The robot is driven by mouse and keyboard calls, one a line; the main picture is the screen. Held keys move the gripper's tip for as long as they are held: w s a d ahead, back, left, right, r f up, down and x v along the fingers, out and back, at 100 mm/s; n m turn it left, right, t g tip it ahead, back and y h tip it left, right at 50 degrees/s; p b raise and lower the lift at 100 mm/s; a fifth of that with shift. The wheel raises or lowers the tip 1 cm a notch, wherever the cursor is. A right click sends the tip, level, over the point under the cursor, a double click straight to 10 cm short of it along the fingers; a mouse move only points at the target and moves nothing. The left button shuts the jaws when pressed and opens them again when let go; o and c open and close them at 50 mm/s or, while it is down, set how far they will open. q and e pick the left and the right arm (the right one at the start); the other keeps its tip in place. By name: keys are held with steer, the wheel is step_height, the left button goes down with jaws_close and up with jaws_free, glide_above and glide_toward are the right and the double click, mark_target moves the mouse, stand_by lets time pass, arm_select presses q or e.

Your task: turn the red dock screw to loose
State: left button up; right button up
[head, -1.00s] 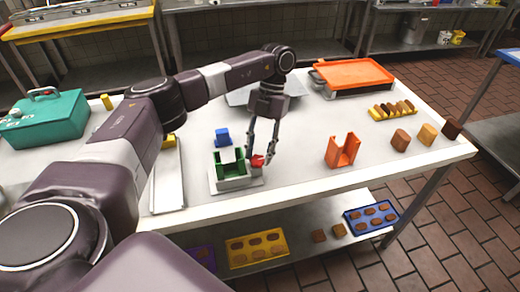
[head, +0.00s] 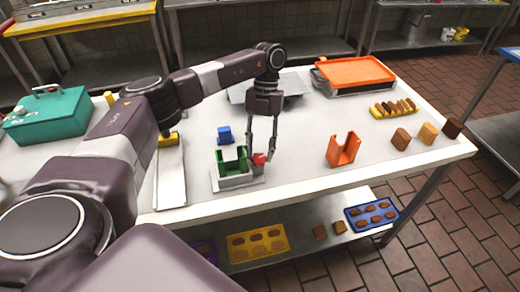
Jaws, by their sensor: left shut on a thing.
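The red dock screw (head: 259,158) sits at the right side of the green dock (head: 232,164), which stands on a light grey base (head: 233,182) near the table's front edge. My left gripper (head: 261,157) reaches down from above with its fingers on the red screw, shut on it. The fingers partly cover the screw, and its exact turn angle is too small to tell. My right gripper is not in view.
The tabletop (head: 300,150) between dock and orange holder is clear.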

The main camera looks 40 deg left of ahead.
arm_select(q)
steer(key=o, duration=0.9)
steer(key=shift+w+r, duration=0.15)
steer(key=shift+r, duration=0.05)
steer(key=shift+c, duration=0.2)
steer(key=o, duration=0.3)
steer(key=shift+f, duration=0.1)
steer(key=v, duration=0.8)
